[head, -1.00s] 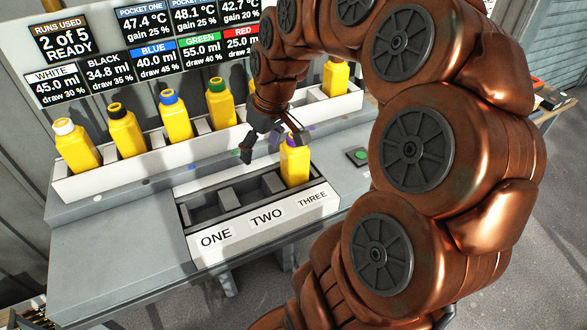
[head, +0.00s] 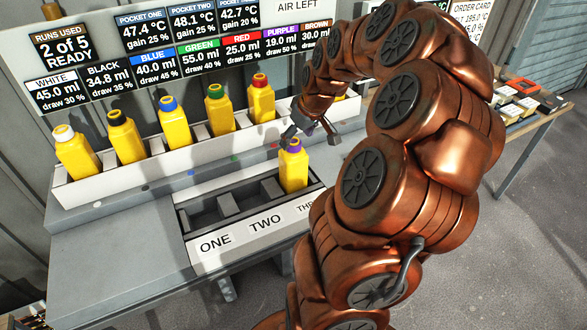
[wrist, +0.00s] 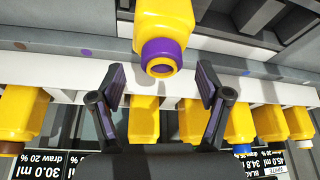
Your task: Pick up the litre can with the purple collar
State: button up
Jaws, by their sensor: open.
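The yellow litre can with the purple collar (head: 293,167) stands upright in pocket THREE of the dark three-pocket holder (head: 222,212) at the bench front. It also shows in the wrist view (wrist: 163,35), its purple collar and open mouth facing the camera, between and beyond the two fingertips. My gripper (head: 312,139) is open and empty, just above and behind the can in the head view. In the wrist view my gripper (wrist: 160,88) has its fingers spread on either side of the collar, apart from it. Pockets ONE and TWO look empty.
A white rack (head: 85,186) behind holds several yellow cans with white, black, blue, green and red collars; a brown-collared one (wrist: 20,115) shows in the wrist view. A sign board (head: 62,48) stands behind. The grey bench (head: 110,255) is clear at the left.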

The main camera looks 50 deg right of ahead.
aim_at(294, 142)
jog(key=shift+p+x, duration=0.55)
jog(key=shift+x, duration=1.1)
grip_shut()
